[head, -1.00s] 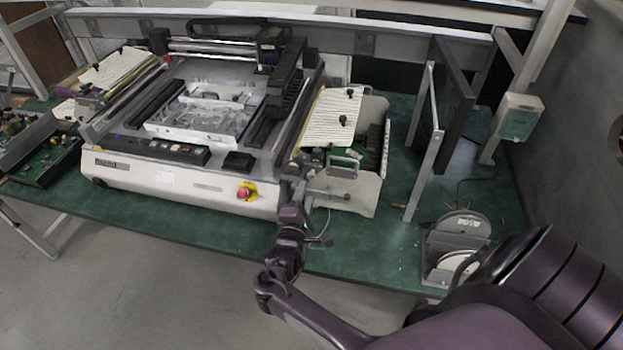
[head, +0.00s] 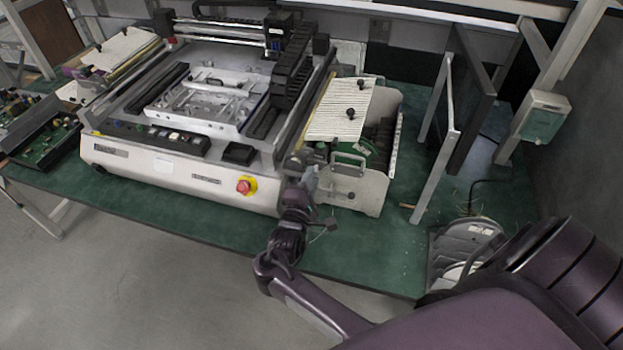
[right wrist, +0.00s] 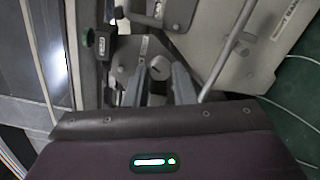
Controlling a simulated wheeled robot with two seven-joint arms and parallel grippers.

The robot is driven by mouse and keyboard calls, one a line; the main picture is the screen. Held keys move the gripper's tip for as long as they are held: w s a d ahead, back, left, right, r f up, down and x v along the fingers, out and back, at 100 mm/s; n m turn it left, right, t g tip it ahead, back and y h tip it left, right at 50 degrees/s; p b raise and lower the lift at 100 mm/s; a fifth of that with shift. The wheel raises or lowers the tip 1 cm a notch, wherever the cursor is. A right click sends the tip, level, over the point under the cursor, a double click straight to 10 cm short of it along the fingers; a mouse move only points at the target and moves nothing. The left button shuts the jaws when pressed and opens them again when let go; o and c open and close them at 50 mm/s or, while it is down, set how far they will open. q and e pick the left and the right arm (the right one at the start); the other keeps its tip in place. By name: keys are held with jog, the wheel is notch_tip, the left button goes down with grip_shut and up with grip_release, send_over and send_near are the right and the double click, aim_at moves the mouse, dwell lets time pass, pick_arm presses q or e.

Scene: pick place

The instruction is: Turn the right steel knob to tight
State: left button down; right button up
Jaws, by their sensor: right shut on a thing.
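The steel knob (right wrist: 160,67) is a round grey knob with a slot across its face, in the upper middle of the right wrist view. My right gripper (right wrist: 161,82) has one finger on each side of it and is shut on it. In the head view my right gripper (head: 309,180) is at the front right corner of the white machine (head: 150,172). The knob is too small and covered to make out there. My left gripper is not in view.
A red emergency button (head: 246,186) is on the machine's front, left of my gripper. A plate with a metal handle (head: 349,160) stands close on the right. A grey disc-shaped device (head: 465,245) sits farther right on the green table (head: 375,250).

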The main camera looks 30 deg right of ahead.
jog(key=shift+d+r+m, duration=0.1)
jog(key=shift+d+m, duration=0.05)
jog(key=shift+m, duration=0.55)
grip_shut()
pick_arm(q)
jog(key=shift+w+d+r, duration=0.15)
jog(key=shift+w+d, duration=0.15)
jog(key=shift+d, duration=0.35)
pick_arm(e)
jog(key=m, duration=0.2)
jog(key=shift+r+m, duration=0.1)
jog(key=shift+m, duration=0.3)
jog(key=o, duration=0.7)
grip_release()
jog(key=shift+w+d, duration=0.1)
jog(key=shift+o, duration=1.2)
jog(key=shift+d+f, duration=0.1)
jog(key=shift+f, duration=0.1)
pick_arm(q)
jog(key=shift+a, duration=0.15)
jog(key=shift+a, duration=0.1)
